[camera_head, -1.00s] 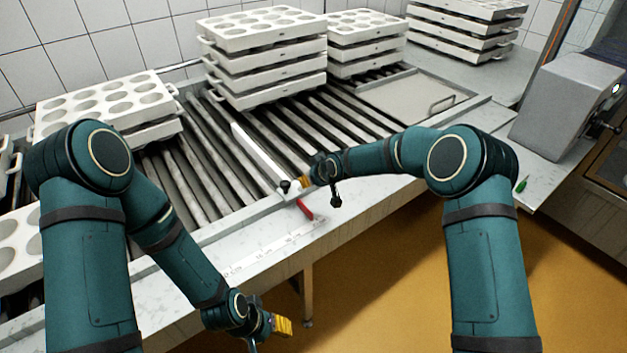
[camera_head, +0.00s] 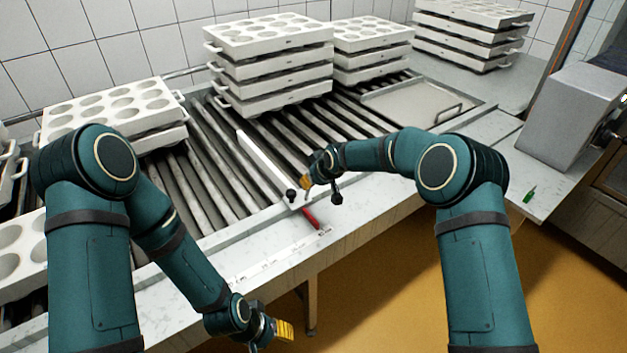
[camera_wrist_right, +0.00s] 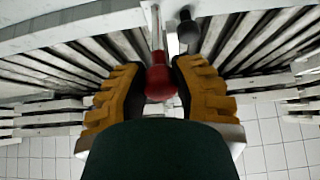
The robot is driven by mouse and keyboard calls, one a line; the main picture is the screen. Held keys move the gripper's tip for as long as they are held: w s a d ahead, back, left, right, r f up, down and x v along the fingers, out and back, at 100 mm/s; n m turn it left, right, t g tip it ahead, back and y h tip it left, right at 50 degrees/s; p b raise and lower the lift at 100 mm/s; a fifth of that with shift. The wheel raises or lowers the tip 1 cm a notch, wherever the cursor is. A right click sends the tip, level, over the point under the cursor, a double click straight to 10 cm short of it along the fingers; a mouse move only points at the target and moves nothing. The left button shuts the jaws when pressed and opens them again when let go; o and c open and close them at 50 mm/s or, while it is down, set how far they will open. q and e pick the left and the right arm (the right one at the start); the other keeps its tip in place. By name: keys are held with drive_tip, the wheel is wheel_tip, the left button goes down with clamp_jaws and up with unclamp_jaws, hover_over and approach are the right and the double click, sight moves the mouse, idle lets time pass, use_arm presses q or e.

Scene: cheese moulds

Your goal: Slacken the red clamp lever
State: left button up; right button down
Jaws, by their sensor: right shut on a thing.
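The red clamp lever's rounded grip (camera_wrist_right: 160,82) sits between the two yellow fingers of my right gripper (camera_wrist_right: 160,88) in the right wrist view. A thin metal rod runs up from the grip. My right gripper (camera_head: 306,184) is shut on it beside the pale guide bar's near end; in the head view the fingers hide the held grip. A red bar (camera_head: 311,219) lies just below the gripper at the bench edge; I cannot tell how it joins the lever. My left gripper (camera_head: 284,330) hangs low in front of the bench, its opening unclear.
A black knob (camera_head: 291,196) stands close left of my right gripper. The pale guide bar (camera_head: 262,163) crosses the roller conveyor (camera_head: 205,165). Stacked white moulds (camera_head: 270,75) stand behind. A green-handled item (camera_head: 529,194) lies at the right bench end.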

drive_tip(key=c, duration=0.8)
unclamp_jaws()
drive_tip(key=shift+w+r, duration=0.1)
drive_tip(key=shift+r, duration=0.1)
drive_tip(key=shift+o, duration=0.6)
drive_tip(key=shift+f, duration=0.1)
drive_tip(key=v, duration=1.2)
drive_tip(key=s+d+f+m+g, duration=0.3)
drive_tip(key=s+f+m, duration=0.1)
drive_tip(key=s+f, duration=1.15)
drive_tip(key=s+d+f+m, duration=0.2)
drive_tip(key=s+f, duration=0.2)
drive_tip(key=s, duration=0.5)
drive_tip(key=s+d+f+m+g, duration=0.1)
drive_tip(key=s+d+f+m, duration=0.1)
drive_tip(key=s, duration=0.7)
drive_tip(key=shift+s+f+m+h, duration=0.25)
drive_tip(key=shift+f+m, duration=0.25)
drive_tip(key=shift+f, duration=0.45)
